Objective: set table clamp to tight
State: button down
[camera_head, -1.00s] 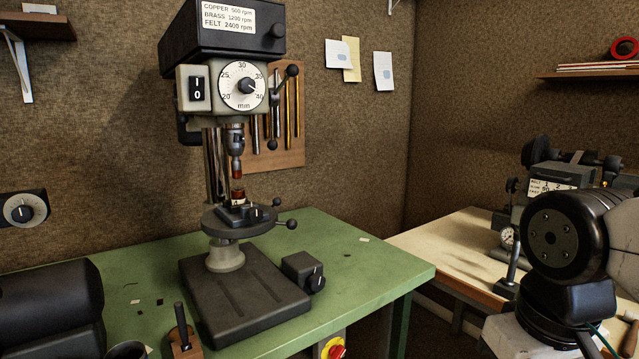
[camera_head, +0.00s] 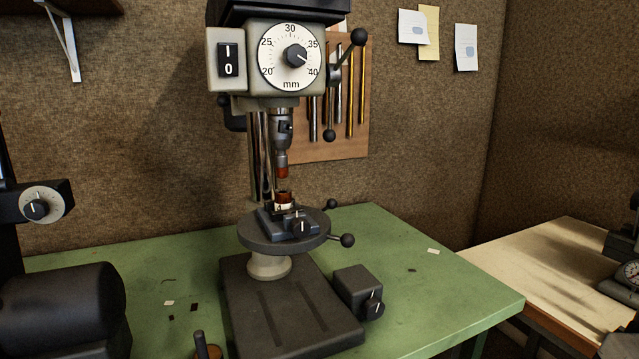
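The drill press (camera_head: 292,310) stands on the green bench. Its round dark table (camera_head: 262,243) sits on the column below the chuck (camera_head: 282,130). Two short levers with black ball ends stick out at the table's right side, a front one (camera_head: 346,240) and a rear one (camera_head: 331,204). Neither is labelled, and I cannot tell which is the table clamp or whether it is tight. A small dark vise (camera_head: 296,226) on the table holds a copper-coloured piece (camera_head: 285,197). My gripper is not in view.
A dark cylinder (camera_head: 65,310) fills the lower left, below a dial (camera_head: 42,205). The green bench (camera_head: 440,285) is mostly clear at right. A pale bench (camera_head: 560,260) stands beyond a gap.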

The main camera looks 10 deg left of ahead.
aim_at(331, 202)
jog(key=u, duration=0.3)
jog(key=i, duration=0.35)
jog(key=u, duration=0.4)
